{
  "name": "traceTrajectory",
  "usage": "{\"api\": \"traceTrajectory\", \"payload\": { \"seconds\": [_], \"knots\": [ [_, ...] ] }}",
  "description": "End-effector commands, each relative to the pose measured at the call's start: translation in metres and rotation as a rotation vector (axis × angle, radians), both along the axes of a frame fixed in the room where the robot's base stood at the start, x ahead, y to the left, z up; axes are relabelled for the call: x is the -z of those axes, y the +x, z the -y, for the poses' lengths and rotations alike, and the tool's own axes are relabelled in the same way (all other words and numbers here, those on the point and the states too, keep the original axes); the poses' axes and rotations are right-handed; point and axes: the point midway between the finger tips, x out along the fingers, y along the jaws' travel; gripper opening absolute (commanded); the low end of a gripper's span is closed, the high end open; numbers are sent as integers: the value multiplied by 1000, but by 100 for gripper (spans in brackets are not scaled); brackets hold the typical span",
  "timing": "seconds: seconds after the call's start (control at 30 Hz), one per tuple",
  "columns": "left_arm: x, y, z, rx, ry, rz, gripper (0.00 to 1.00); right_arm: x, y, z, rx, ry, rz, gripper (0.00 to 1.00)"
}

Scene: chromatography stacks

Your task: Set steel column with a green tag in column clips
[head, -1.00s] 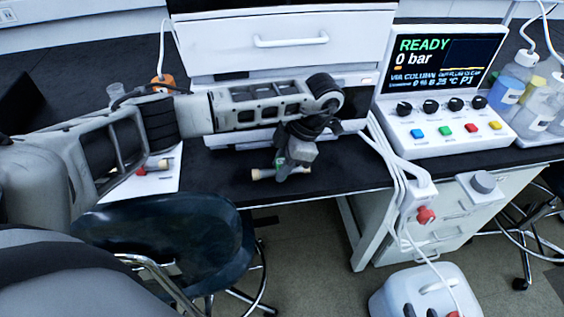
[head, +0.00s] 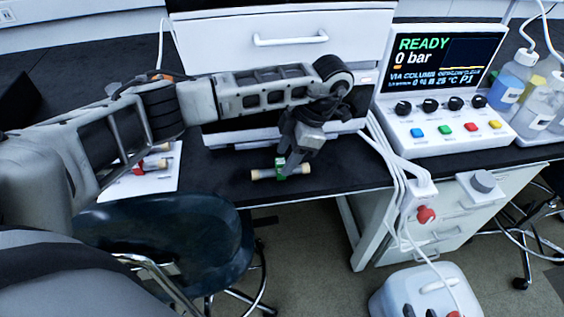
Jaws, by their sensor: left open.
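A column with pale end fittings and a green tag (head: 281,168) lies across the black bench top near its front edge, below the white drawer unit. My left gripper (head: 293,165) reaches down from above with its fingers at the column's right half. It is open; whether a finger touches the column is hard to tell. The fingers hide part of the column's middle. I cannot make out the column clips clearly. My right gripper is out of view.
Red-marked columns (head: 150,165) lie on a white sheet (head: 165,183) at the left. The white drawer unit (head: 265,40) stands behind. A control console (head: 450,130) reading READY and bottles (head: 508,92) stand at right. White cables (head: 395,175) hang over the bench edge.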

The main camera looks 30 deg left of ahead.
Motion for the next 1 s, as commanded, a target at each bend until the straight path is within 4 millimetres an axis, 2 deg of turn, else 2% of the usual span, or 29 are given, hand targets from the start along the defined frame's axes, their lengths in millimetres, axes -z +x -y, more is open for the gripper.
{"api": "traceTrajectory", "payload": {
  "seconds": [0.2,0.4,0.57,1.0],
  "knots": [
    [-48,13,15,2,2,6,49,-2,1,-1,0,6,4,30],
    [-73,19,24,0,1,3,49,-5,1,0,-1,-3,4,30],
    [-80,20,27,-1,1,1,49,-4,0,1,-2,-6,1,30],
    [-80,20,27,0,0,0,49,-1,0,1,-4,-9,-2,30]
  ]
}}
